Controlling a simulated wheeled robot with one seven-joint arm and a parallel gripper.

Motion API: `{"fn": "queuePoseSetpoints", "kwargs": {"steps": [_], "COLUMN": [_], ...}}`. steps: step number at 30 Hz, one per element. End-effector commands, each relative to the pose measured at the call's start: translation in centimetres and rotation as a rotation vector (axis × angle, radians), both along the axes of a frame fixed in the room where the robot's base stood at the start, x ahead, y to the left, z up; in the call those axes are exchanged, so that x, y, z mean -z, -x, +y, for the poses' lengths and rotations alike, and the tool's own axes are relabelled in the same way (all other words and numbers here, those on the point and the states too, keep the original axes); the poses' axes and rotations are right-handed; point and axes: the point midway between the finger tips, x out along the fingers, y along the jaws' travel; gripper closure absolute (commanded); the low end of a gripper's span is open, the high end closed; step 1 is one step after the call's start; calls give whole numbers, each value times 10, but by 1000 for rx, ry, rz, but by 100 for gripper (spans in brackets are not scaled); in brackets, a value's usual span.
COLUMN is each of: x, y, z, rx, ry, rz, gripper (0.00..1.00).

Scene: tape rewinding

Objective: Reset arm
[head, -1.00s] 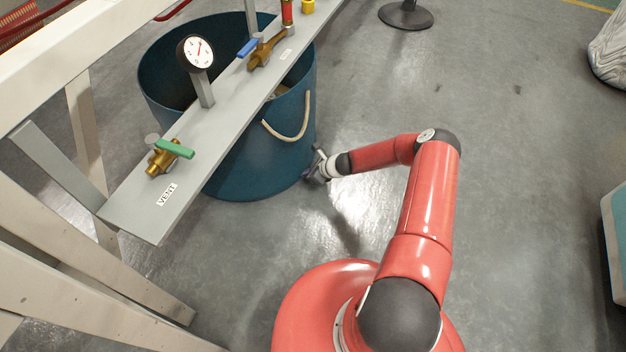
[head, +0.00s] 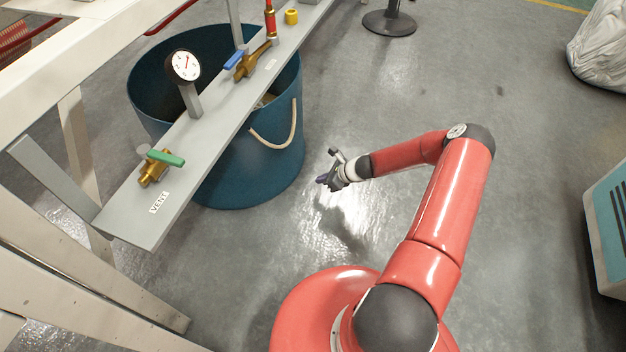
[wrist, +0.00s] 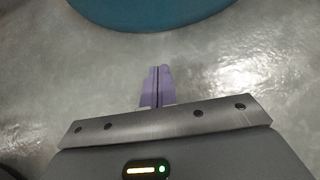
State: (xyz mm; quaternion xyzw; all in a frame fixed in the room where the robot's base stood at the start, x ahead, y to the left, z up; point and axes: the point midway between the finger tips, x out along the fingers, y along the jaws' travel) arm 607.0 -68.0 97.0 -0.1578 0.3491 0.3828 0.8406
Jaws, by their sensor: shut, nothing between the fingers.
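My gripper (head: 326,181) is at the end of my red arm, in the middle of the head view. It hangs in free space to the right of the blue tub, with a gap between them. In the wrist view its purple fingers (wrist: 157,86) are together with nothing between them. My arm is bent, with its elbow out to the right.
A large blue tub (head: 235,180) with a rope handle stands on the left, and its edge shows in the wrist view (wrist: 150,12). A grey shelf (head: 128,222) with valves and a gauge (head: 184,66) overhangs it. A teal-and-white box (head: 607,230) stands right. The middle floor is clear.

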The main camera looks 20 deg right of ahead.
Motion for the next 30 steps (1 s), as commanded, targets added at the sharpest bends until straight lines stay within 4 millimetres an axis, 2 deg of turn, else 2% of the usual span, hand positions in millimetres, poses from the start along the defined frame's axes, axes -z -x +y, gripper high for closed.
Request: {"fn": "queuePoseSetpoints", "kwargs": {"steps": [3, 12, 14, 16, 20, 23, 30], "x": [-7, -11, -18, -34, -86, -133, -247], "y": [5, 6, 5, 4, 5, 10, 35], "z": [-5, -6, -5, -4, 3, 11, 30], "rx": [-1, -7, -30, -86, -274, -452, -845], "ry": [0, 4, 19, 56, 179, 290, 547], "rz": [1, -3, -13, -34, -104, -162, -279], "gripper": [100, 100, 100, 100, 100, 100, 100]}}
